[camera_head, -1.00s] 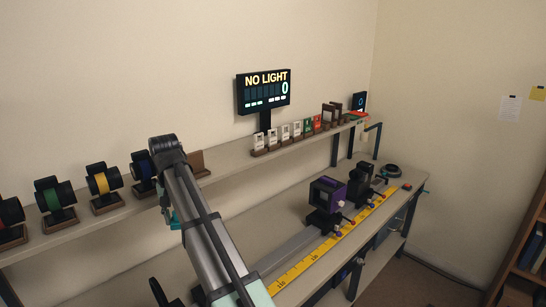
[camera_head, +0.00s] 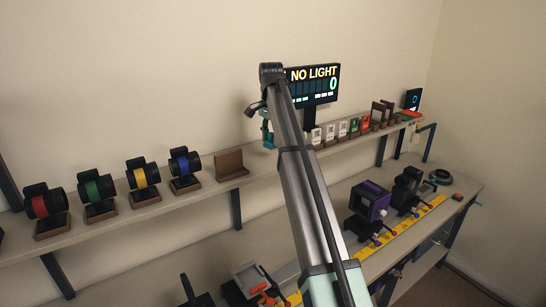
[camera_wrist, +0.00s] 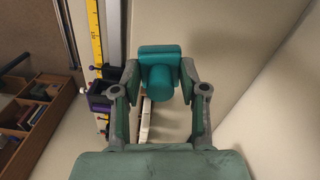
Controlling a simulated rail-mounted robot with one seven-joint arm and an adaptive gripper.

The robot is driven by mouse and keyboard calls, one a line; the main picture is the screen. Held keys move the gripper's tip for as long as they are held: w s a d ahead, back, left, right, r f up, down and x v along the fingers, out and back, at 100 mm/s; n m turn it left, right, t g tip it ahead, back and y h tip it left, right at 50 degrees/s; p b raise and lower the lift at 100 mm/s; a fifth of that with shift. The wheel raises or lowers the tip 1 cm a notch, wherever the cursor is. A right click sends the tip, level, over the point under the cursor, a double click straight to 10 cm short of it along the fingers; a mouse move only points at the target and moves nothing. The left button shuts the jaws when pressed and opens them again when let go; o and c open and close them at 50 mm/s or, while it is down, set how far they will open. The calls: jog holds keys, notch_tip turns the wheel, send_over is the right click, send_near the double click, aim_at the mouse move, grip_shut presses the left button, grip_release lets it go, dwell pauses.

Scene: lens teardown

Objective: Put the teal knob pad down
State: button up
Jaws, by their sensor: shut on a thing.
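The teal knob pad (camera_wrist: 160,72) is between the two fingers of my gripper (camera_wrist: 159,82) in the wrist view, with its round knob toward the camera. My gripper is shut on it. In the head view my gripper (camera_head: 262,120) is small, at the far end of my raised arm, left of the lit display, with a teal patch (camera_head: 268,140) at its lower end. It is in the air in front of the wall, seen above the shelf. The fingers are partly hidden by the arm there.
The long shelf (camera_head: 110,218) carries coloured lens units, a brown holder (camera_head: 231,165) and several upright slides. The display (camera_head: 313,82) reads NO LIGHT and 0. Below, the bench holds a yellow ruler rail (camera_head: 408,226), a purple box (camera_head: 370,201) and a black mount (camera_head: 406,187).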

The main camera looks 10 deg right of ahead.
jog(key=w+m, duration=0.1)
jog(key=w+r+m, duration=0.1)
jog(key=shift+w+r, duration=0.3)
jog(key=shift+f+p, duration=1.75)
jog(key=shift+f, duration=2.15)
jog(key=shift+f, duration=0.15)
jog(key=o, duration=1.1)
notch_tip(320, 180, up, 11)
jog(key=shift+w+r+b, duration=0.1)
jog(key=shift+r+b, duration=0.05)
jog(key=shift+b, duration=0.9)
jog(key=shift+r, duration=0.55)
